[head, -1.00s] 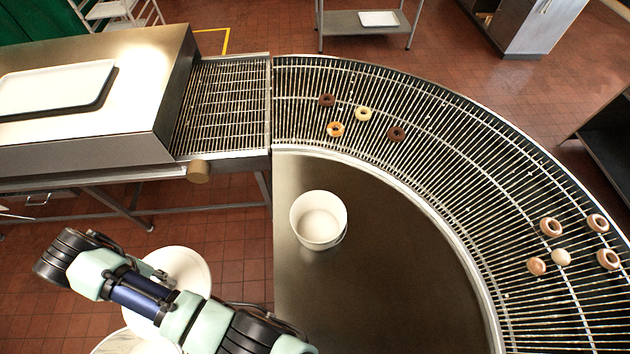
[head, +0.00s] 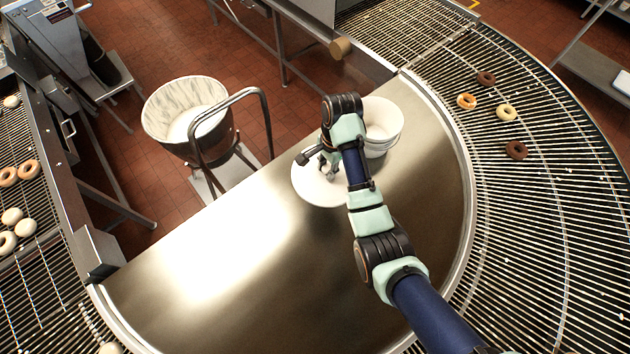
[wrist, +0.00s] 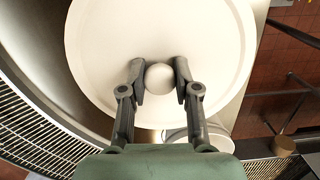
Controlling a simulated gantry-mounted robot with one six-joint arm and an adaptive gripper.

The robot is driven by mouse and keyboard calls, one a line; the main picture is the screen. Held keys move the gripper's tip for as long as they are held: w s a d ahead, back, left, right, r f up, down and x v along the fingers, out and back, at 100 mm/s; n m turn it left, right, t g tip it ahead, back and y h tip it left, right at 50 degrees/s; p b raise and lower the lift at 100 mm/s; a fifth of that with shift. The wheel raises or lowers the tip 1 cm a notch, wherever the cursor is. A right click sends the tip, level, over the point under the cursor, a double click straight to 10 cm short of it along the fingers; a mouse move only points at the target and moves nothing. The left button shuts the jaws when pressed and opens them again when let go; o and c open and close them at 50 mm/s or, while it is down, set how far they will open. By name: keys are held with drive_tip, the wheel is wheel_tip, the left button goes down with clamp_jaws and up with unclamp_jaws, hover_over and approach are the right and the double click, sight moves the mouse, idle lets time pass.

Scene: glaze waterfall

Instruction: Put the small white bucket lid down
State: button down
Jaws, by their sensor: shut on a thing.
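The small white bucket lid (head: 313,192) is a round white disc with a ball knob (wrist: 160,78). My gripper (wrist: 160,75) is shut on the knob, one finger on each side. In the head view my gripper (head: 328,167) and the lid are over the steel tabletop (head: 250,270), left of the small white bucket (head: 385,112). The lid looks roughly level. I cannot tell whether its underside touches the steel. My arm hides part of the lid and bucket. The bucket's rim shows low in the wrist view (wrist: 205,135).
A curved wire conveyor (head: 560,190) with several donuts borders the table on the right. Another conveyor (head: 30,270) with donuts is at left. A large bucket (head: 185,110) on a cart with a bent handle (head: 265,115) stands beyond the table edge. The table's near left is clear.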

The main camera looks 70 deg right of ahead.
drive_tip(key=shift+s+a+f, duration=0.1)
drive_tip(key=shift+s+a, duration=0.05)
drive_tip(key=shift+s, duration=0.15)
wheel_tip(320, 180, down, 15)
drive_tip(key=b, duration=0.7)
drive_tip(key=shift+w+f+b, duration=0.15)
drive_tip(key=shift+b, duration=0.2)
drive_tip(key=shift+f+b, duration=0.45)
drive_tip(key=shift+f, duration=1.85)
drive_tip(key=shift+f, duration=0.1)
drive_tip(key=c, duration=0.8)
unclamp_jaws()
drive_tip(key=shift+c, duration=0.2)
